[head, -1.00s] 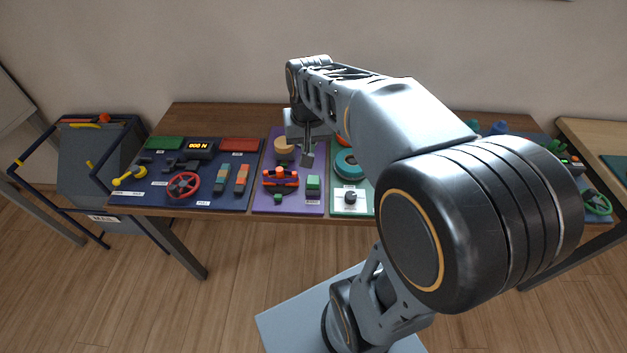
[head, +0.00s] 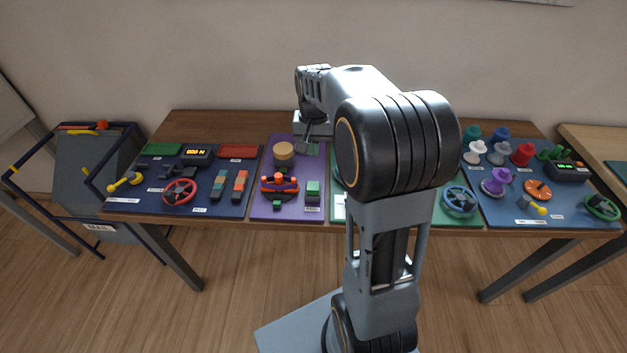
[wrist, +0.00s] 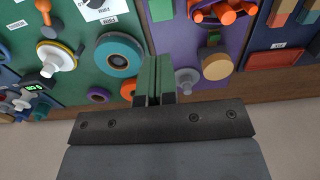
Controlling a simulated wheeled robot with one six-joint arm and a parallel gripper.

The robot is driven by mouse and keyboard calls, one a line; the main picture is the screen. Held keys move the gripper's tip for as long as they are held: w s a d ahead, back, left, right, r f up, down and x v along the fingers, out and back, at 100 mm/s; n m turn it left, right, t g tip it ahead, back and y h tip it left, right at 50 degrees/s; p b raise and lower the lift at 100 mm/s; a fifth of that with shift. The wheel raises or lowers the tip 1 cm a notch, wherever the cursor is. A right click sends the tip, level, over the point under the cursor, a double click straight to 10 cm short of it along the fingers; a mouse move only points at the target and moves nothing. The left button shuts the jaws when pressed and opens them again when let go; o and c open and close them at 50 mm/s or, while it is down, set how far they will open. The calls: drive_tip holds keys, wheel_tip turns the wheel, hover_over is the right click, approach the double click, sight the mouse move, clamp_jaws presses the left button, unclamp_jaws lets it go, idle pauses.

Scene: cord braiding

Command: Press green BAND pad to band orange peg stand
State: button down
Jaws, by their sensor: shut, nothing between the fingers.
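The orange peg stand (head: 279,185) sits on the purple board, left of its middle; its orange parts show at the top of the wrist view (wrist: 228,14). A green block (head: 313,187) stands right of it, at the board's front right; it also shows at the top of the wrist view (wrist: 160,10). I cannot read which green piece carries the BAND label. My gripper (head: 307,150) is shut and empty over the back of the purple board, behind the green block and apart from it. In the wrist view the fingers (wrist: 155,66) lie close together, with green showing there.
A tan round knob (head: 284,150) stands near my gripper on the purple board (head: 260,206). A navy board (head: 150,204) with a red wheel (head: 180,191) lies left. A blue board (head: 490,213) with coloured spools lies right. My arm hides much of the green board.

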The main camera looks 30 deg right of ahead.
sight(314, 186)
wheel_tip(314, 186, down, 13)
drive_tip(key=shift+r, duration=0.15)
idle(0.4)
wheel_tip(314, 186, down, 2)
drive_tip(key=shift+f+b, duration=0.15)
drive_tip(key=shift+b, duration=0.6)
drive_tip(key=shift+s, duration=0.1)
drive_tip(key=shift+r+p, duration=0.3)
drive_tip(key=shift+p, duration=0.05)
wheel_tip(314, 186, up, 14)
drive_tip(key=p, duration=0.2)
